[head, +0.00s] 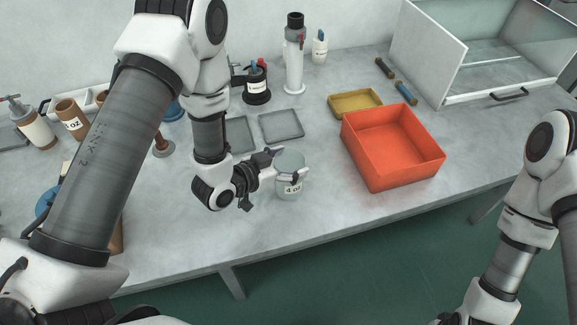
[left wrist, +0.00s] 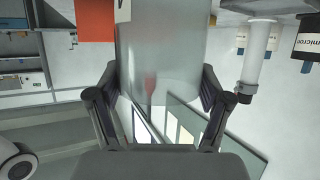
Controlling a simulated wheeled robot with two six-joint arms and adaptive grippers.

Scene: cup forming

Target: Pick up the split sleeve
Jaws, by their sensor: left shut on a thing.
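A pale grey cylinder marked "4 oz" (head: 290,172), which looks like the split sleeve, is upright near the front of the table. My left gripper (head: 268,172) reaches it from the left and is shut on it. In the left wrist view the smooth, grey cylinder (left wrist: 160,50) fills the space between the two dark fingers. The split in its wall does not show clearly. I cannot tell whether its bottom touches the table. My right arm shows at the right edge, but its gripper is out of view.
An orange-red open bin (head: 390,145) stands to the right of the cylinder, with a yellow tray (head: 355,103) behind it. A grey flat tray (head: 281,126) lies behind the cylinder. A white-framed glass enclosure (head: 490,60) stands at the back right. The table front to the right is clear.

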